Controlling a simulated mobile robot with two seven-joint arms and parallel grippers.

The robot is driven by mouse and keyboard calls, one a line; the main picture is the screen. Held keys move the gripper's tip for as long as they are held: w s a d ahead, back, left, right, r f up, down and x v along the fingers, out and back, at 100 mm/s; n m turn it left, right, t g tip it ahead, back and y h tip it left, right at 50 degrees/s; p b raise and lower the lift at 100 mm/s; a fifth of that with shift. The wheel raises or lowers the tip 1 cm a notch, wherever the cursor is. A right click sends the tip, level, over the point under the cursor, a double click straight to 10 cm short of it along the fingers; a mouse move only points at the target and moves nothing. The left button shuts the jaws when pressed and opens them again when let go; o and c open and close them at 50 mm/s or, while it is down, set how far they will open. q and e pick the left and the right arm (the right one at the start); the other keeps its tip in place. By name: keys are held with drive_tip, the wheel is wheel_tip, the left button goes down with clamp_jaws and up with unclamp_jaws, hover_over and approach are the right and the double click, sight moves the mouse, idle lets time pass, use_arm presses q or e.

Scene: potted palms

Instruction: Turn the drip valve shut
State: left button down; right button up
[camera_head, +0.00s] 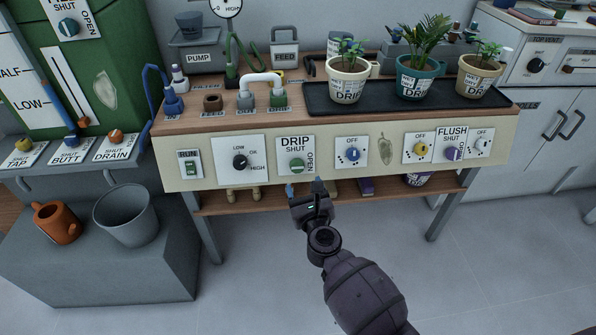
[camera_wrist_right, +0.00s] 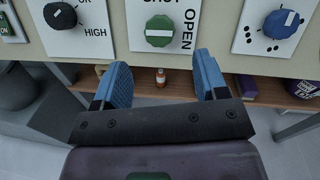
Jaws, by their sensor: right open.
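The drip valve is a green knob (camera_head: 296,165) on a white plate marked DRIP, SHUT and OPEN, on the bench's cream front panel. Its pale bar lies level, not toward SHUT at the top; OPEN is written at the right. In the right wrist view the green knob (camera_wrist_right: 159,31) is ahead of and above the fingertips, apart from them. My right gripper (camera_head: 304,189) is just below the plate in the head view. Its two blue fingers (camera_wrist_right: 163,78) are spread with nothing between them. My left gripper does not show.
A black LOW/HIGH dial (camera_head: 240,161) is left of the drip plate and a blue OFF knob (camera_head: 353,154) is right of it. A black tray (camera_head: 400,95) with potted plants is on the bench top. A lower wooden shelf (camera_head: 265,205) holds small items.

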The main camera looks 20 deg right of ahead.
sight(298, 169)
drive_tip(key=w, duration=0.5)
drive_tip(key=shift+d+f+b, duration=0.2)
drive_tip(key=shift+d+b, duration=0.1)
drive_tip(key=shift+d, duration=0.1)
drive_tip(key=shift+w+d, duration=0.1)
drive_tip(key=shift+w, duration=0.55)
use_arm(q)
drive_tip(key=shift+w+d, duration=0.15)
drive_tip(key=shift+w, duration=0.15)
use_arm(e)
drive_tip(key=shift+w+r, duration=0.15)
drive_tip(key=shift+w, duration=0.1)
drive_tip(key=shift+c, duration=0.3)
